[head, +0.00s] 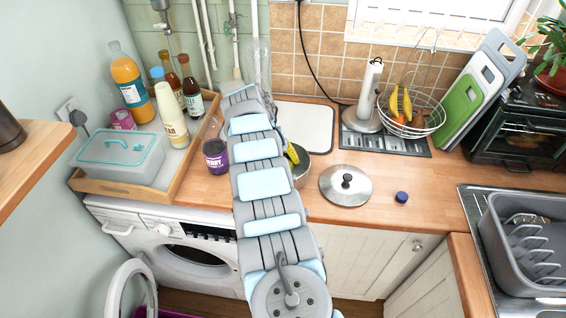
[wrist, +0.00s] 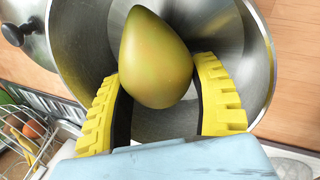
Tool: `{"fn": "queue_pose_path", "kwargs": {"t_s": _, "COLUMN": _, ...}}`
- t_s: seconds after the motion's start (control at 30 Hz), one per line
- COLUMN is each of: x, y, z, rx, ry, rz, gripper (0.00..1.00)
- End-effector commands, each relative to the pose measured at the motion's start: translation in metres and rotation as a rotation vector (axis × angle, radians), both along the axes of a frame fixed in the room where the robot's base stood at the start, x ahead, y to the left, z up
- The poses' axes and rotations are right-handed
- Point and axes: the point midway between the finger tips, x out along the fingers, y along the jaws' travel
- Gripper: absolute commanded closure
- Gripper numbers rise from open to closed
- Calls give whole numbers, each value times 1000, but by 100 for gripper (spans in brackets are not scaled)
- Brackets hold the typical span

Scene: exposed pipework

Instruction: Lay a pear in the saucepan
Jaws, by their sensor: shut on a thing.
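A yellow-green pear (wrist: 155,55) shows in the wrist view between the yellow fingers of my gripper (wrist: 160,75), which is shut on it. The metal saucepan (wrist: 256,62) lies behind the pear, and the pear appears within the outline of its rim. I cannot tell whether the pear touches the pan's bottom. In the head view my arm hides most of the saucepan (head: 302,170), and only its right side shows on the worktop. One yellow finger of my gripper (head: 292,153) shows at the pan; the pear is hidden there.
A lid (head: 346,185) lies right of the saucepan, with a small blue cap (head: 402,197) beyond it. A purple-labelled jar (head: 215,155) stands left of my arm. A wire fruit basket (head: 412,115) and paper-towel holder (head: 368,95) stand behind. The worktop right of the lid is mostly clear.

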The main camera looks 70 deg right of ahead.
Motion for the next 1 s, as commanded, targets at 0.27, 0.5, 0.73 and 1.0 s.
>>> {"fn": "queue_pose_path", "kwargs": {"t_s": 0.27, "x": 0, "y": 0, "z": -4, "rx": 0, "ry": 0, "rz": 0, "gripper": 78}}
{"fn": "queue_pose_path", "kwargs": {"t_s": 0.5, "x": 0, "y": 0, "z": -5, "rx": 0, "ry": 0, "rz": 0, "gripper": 78}}
{"fn": "queue_pose_path", "kwargs": {"t_s": 0.73, "x": 0, "y": 0, "z": -5, "rx": 0, "ry": 0, "rz": 0, "gripper": 78}}
{"fn": "queue_pose_path", "kwargs": {"t_s": 1.0, "x": 0, "y": 0, "z": -5, "rx": 0, "ry": 0, "rz": 0, "gripper": 7}}
